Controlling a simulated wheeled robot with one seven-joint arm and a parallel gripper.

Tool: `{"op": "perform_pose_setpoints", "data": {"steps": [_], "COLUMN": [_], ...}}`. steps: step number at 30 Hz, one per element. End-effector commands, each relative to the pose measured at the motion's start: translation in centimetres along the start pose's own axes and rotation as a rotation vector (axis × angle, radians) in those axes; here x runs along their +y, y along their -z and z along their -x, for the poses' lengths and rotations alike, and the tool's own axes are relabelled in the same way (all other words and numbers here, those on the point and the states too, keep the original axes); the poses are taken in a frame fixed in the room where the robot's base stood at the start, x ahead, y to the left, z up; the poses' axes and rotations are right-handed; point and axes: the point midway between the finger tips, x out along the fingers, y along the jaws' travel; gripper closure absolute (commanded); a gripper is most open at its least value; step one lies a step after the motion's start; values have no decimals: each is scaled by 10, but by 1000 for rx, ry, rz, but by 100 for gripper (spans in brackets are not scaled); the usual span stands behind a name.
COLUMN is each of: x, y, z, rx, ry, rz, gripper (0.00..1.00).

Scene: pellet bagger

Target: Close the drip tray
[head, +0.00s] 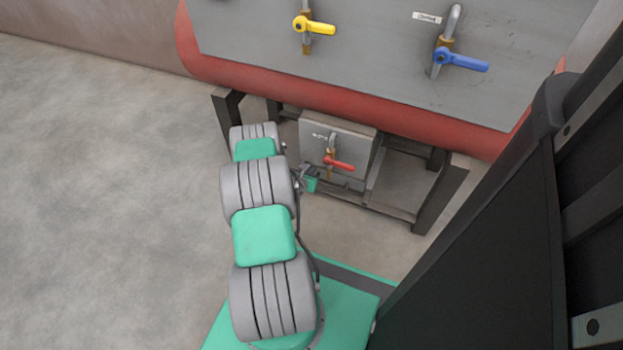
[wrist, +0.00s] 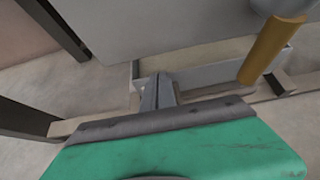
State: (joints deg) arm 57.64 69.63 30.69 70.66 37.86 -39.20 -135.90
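The drip tray appears as a shallow, pale grey, open-topped tray in the wrist view (wrist: 215,76), sticking out below a grey panel. In the head view only a little of it shows low under the grey box, and my arm and the box hide much of it. My gripper (wrist: 158,80) has its two fingers together, with their tips at the tray's near left part. I cannot tell whether the tips touch the tray. Nothing shows held between them. In the head view my gripper (head: 310,172) is low, just left of the box.
The grey box (head: 350,135) carries a red-handled valve (head: 338,163) above the tray; its brown spout (wrist: 265,52) hangs close right of my fingers. Dark frame legs (head: 440,195) stand at both sides. The red-edged machine overhangs above. Floor at left (head: 100,200) is clear.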

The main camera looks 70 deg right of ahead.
Motion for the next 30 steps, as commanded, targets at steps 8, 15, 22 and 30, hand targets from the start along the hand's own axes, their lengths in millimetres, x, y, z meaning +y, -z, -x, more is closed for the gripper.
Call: {"op": "perform_pose_setpoints", "data": {"steps": [8, 15, 22, 30], "x": [6, 4, 0, 0], "y": [-3, 12, 15, 16], "z": [3, 59, 116, 136], "rx": [-11, -4, -3, -4], "ry": [-9, -6, -2, 1], "rz": [-10, 2, 1, -9], "gripper": [100, 100, 100, 100]}}
